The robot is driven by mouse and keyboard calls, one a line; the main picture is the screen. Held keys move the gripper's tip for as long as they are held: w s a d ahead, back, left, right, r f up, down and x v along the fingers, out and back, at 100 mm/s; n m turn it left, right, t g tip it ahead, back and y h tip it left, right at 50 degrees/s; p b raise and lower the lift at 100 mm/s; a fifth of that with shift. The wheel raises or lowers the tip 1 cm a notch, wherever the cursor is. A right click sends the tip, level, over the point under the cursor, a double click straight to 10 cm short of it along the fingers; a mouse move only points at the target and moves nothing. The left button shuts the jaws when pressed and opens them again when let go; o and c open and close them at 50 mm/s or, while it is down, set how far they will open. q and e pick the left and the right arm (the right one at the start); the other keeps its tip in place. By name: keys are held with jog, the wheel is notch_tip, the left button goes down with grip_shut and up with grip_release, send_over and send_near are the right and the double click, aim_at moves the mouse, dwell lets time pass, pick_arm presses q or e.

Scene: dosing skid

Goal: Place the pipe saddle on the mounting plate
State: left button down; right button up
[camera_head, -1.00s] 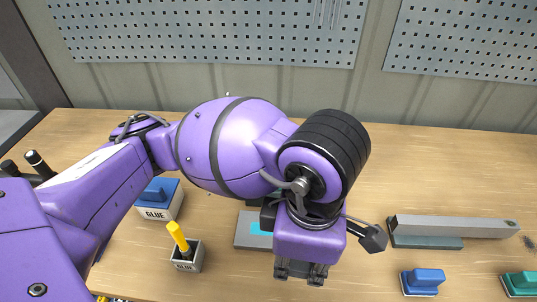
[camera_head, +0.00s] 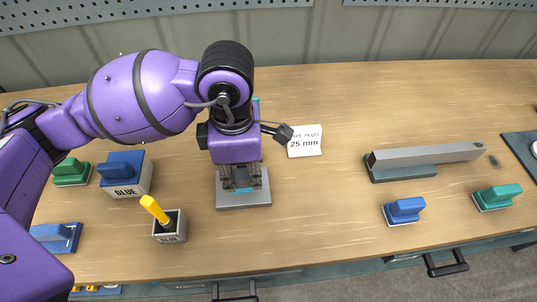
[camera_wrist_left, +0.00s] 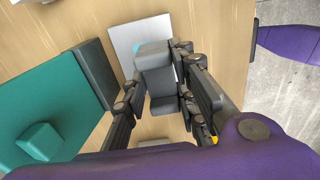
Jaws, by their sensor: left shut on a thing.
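My left gripper (camera_head: 242,184) points down over a flat grey plate, which looks like the mounting plate (camera_head: 244,200). In the left wrist view, the left gripper (camera_wrist_left: 166,100) is shut on a grey stepped block, which looks like the pipe saddle (camera_wrist_left: 162,80). The block sits between the two fingers. A pale plate with a cyan patch (camera_wrist_left: 126,36) shows beyond it there. In the head view the fingers mostly hide the saddle; I cannot tell whether it touches the plate. My right gripper is not in view.
A glue pot with a yellow handle (camera_head: 169,232) and a blue-topped glue box (camera_head: 128,178) stand left of the plate. A white 25 mm card (camera_head: 304,142) lies behind right. A long grey bar (camera_head: 425,154) and blue (camera_head: 404,210) and green (camera_head: 497,196) handled pieces lie right.

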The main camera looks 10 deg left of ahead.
aim_at(239, 171)
pick_arm(q)
jog(key=w+f, duration=0.1)
jog(key=a+f, duration=0.1)
jog(key=shift+w+a+f, duration=0.1)
jog(key=shift+w+f, duration=0.4)
jog(key=shift+f, duration=1.45)
jog(key=shift+f, duration=0.15)
jog(key=c, duration=1.4)
grip_release()
notch_tip(239, 171, up, 12)
